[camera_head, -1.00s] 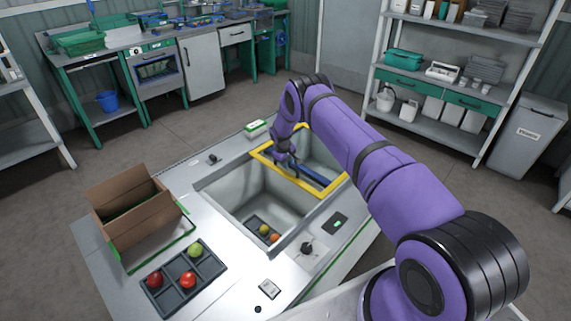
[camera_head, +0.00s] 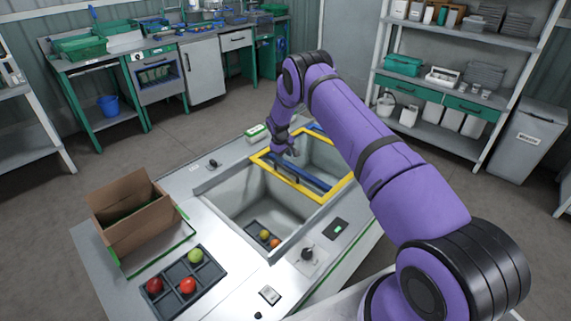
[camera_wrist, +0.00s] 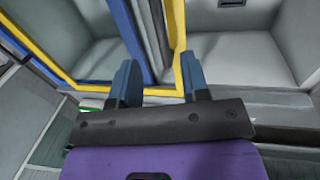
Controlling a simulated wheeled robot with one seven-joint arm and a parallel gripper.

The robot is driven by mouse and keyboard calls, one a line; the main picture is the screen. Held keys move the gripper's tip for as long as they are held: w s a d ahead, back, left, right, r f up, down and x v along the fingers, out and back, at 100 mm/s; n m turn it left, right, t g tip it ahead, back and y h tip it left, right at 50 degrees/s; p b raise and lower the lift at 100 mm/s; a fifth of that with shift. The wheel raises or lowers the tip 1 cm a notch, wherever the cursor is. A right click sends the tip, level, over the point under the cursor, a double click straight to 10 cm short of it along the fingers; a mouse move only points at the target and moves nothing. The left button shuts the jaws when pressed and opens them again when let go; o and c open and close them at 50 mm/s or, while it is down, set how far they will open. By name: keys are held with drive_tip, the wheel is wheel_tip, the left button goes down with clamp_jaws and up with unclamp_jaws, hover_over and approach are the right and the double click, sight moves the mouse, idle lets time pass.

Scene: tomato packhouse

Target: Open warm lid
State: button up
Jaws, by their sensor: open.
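A yellow-framed lid (camera_head: 317,199) lies over the right part of the sunken bench well. It also shows in the wrist view (camera_wrist: 214,8). A blue bar (camera_head: 309,178) runs across inside the yellow frame, with a blue strip in the wrist view (camera_wrist: 127,28). My gripper (camera_head: 283,150) is at the far left side of the yellow frame. In the wrist view its two fingers (camera_wrist: 158,82) are apart, with the bar and yellow edge seen between them. Whether they touch is unclear.
The left well (camera_head: 243,200) is uncovered and holds a dark tray with two tomatoes. A cardboard box (camera_head: 135,225) and a dark divided tray (camera_head: 212,271) with tomatoes stand on the bench at left. A knob (camera_head: 308,254) and a small panel (camera_head: 335,228) are at the front.

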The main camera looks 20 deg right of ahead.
drive_tip(key=shift+s+a+r, duration=0.1)
drive_tip(key=shift+a+r, duration=0.05)
drive_tip(key=shift+r, duration=0.6)
drive_tip(key=shift+s+a+r, duration=0.1)
drive_tip(key=shift+r, duration=0.6)
drive_tip(key=shift+w, duration=0.1)
